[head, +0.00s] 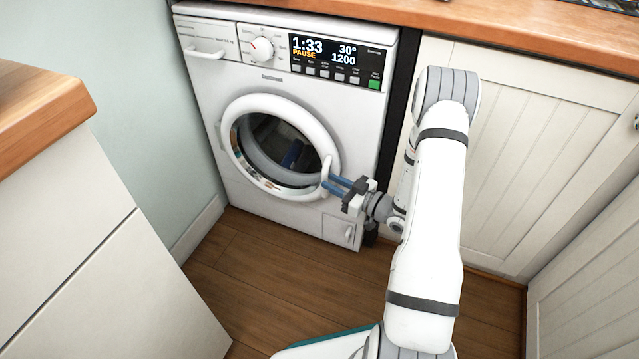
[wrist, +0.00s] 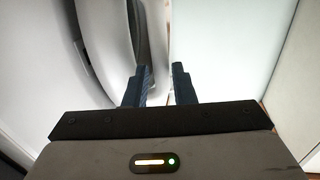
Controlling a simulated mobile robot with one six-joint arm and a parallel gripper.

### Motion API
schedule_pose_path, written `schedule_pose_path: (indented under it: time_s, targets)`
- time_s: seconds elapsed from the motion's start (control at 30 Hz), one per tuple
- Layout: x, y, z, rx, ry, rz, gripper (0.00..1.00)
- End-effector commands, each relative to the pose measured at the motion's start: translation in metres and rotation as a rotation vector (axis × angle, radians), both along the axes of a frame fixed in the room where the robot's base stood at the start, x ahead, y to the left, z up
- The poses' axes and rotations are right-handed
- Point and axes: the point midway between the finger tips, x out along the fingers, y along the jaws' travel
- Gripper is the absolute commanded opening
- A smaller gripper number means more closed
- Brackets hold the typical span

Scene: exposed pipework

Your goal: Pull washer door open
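The white washer (head: 296,209) stands under the wooden counter. Its round door (head: 237,111) has a white ring and dark glass, and looks shut against the front. The door handle (head: 325,171) is on the ring's right side. My gripper (head: 333,185) is at the handle, coming from the right, with its blue fingers pointing left. In the wrist view, my gripper (wrist: 160,84) has its two dark blue fingers apart. The pale handle (wrist: 156,45) runs down between them, close to the left finger, with a gap to the right finger. Contact cannot be told.
White cabinet doors (head: 545,150) are to the right of the washer, behind my arm. A white unit with a wooden top (head: 40,105) stands at the left front. The wooden floor (head: 250,270) in front of the washer is free. The washer's display (head: 335,60) shows PAUSE.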

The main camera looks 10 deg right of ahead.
Motion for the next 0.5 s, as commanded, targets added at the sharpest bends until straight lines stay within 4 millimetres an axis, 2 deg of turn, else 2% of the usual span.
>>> schedule_pose_path:
  time_s: [0.2,0.5]
  targets:
    - [0.020,0.019,-0.001,-0.001,-0.001,0.002,0.23]
    - [0.024,0.023,0.000,-0.001,0.001,0.001,0.23]
